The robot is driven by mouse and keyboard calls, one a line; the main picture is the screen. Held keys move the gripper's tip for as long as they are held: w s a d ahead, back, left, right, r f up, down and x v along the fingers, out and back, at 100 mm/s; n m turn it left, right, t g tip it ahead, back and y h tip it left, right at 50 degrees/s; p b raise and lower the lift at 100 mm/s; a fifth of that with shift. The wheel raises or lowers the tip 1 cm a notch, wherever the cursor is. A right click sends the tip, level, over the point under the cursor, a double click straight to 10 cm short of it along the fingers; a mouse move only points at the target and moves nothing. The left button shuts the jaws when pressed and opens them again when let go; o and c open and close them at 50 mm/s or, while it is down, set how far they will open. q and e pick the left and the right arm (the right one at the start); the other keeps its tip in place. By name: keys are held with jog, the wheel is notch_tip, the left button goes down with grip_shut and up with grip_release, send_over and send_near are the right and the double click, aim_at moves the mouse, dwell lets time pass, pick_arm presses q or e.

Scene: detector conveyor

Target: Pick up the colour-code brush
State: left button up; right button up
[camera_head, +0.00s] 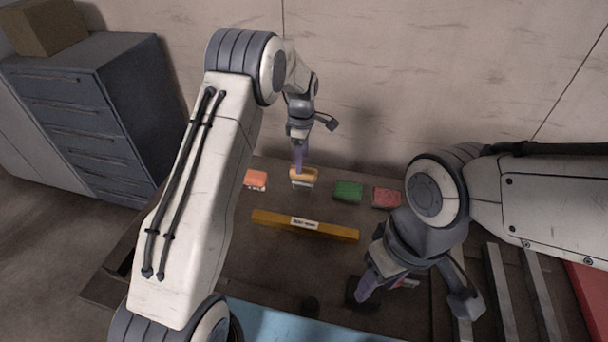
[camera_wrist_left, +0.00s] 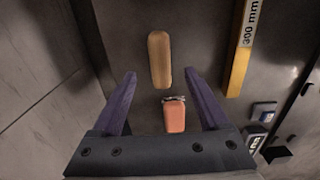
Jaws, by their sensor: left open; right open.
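The brush (camera_head: 303,173) has a tan wooden back and a pale underside in the head view, and stands on the dark bench top. Its rounded wooden back also shows in the left wrist view (camera_wrist_left: 159,58), just beyond and between my fingertips. My left gripper (camera_head: 299,166) points down over the brush, its purple fingers open. In the left wrist view the open fingers (camera_wrist_left: 161,74) hold nothing; I cannot tell their exact height above the brush. My right gripper (camera_head: 385,282) is open at the lower right, well away from the brush; its fingers are partly hidden.
A salmon block (camera_head: 255,180) lies left of the brush; it also shows in the left wrist view (camera_wrist_left: 174,116). A green block (camera_head: 348,191) and a red block (camera_head: 387,197) lie to the right. A yellow bar (camera_head: 270,219) marked 300 mm lies in front. The wall stands behind.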

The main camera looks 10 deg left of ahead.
aim_at(303, 180)
pick_arm(q)
notch_tip(303, 180, down, 4)
jog(key=shift+f+p, duration=0.15)
jog(key=shift+p, duration=0.25)
notch_tip(303, 180, down, 5)
jog(key=shift+d+p, duration=0.15)
jog(key=shift+p, duration=0.95)
jog(key=shift+f, duration=0.15)
grip_shut()
